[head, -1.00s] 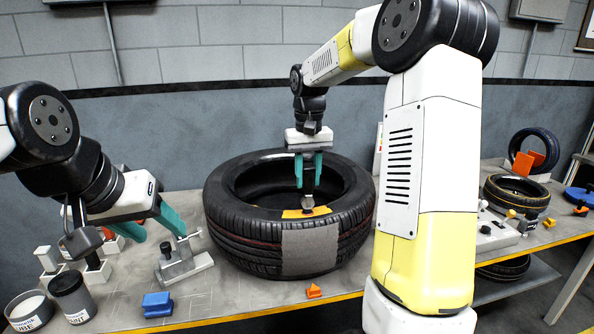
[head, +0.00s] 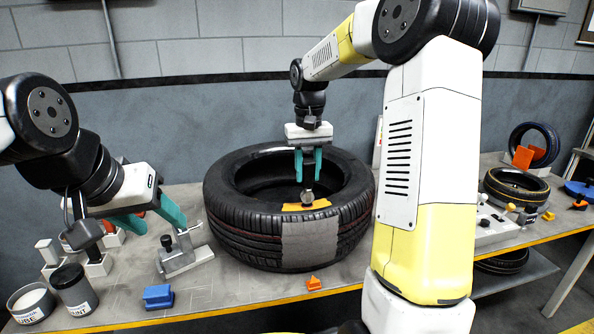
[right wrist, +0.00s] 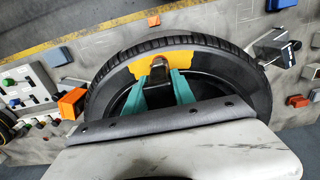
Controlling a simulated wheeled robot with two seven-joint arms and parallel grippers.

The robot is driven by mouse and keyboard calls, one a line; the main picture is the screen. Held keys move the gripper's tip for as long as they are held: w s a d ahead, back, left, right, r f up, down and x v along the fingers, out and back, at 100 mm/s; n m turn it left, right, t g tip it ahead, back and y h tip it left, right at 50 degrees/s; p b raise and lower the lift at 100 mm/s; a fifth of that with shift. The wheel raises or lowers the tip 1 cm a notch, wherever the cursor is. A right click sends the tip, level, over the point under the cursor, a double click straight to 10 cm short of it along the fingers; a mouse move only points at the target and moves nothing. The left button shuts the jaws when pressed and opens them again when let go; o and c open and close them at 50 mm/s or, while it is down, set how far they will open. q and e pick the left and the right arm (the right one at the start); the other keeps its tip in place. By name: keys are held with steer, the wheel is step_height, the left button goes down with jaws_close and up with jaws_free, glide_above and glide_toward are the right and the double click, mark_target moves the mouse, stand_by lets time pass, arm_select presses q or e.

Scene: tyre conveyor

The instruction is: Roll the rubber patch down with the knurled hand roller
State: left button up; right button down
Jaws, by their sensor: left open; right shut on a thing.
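My right gripper (head: 308,164) points down over the tyre and is shut on the hand roller (head: 308,197), whose lower end shows below the fingers. The roller end is at the orange patch (head: 293,207) on the tyre's near upper edge; I cannot tell whether it touches. In the right wrist view, the roller (right wrist: 159,66) stands between the teal fingers, against the orange patch (right wrist: 130,69). The black tyre (head: 235,225) lies flat, with a grey rectangle (head: 310,243) on its near tread. My left gripper (head: 150,215) is open and empty, left of the tyre.
A metal stand (head: 188,262) with a black knob is below my left gripper. A blue block (head: 158,296), an orange piece (head: 313,284) and two tubs (head: 73,290) are near the front edge. Smaller tyres (head: 517,188) and a control panel are at right.

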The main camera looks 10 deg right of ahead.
steer(key=shift+f, duration=0.45)
stand_by(0.5)
steer(key=shift+d, duration=0.1)
steer(key=shift+d, duration=0.35)
steer(key=shift+a, duration=0.1)
steer(key=shift+s+a, duration=0.1)
steer(key=shift+a, duration=0.7)
steer(key=shift+d, duration=0.15)
steer(key=shift+d, duration=0.75)
steer(key=shift+a, duration=0.2)
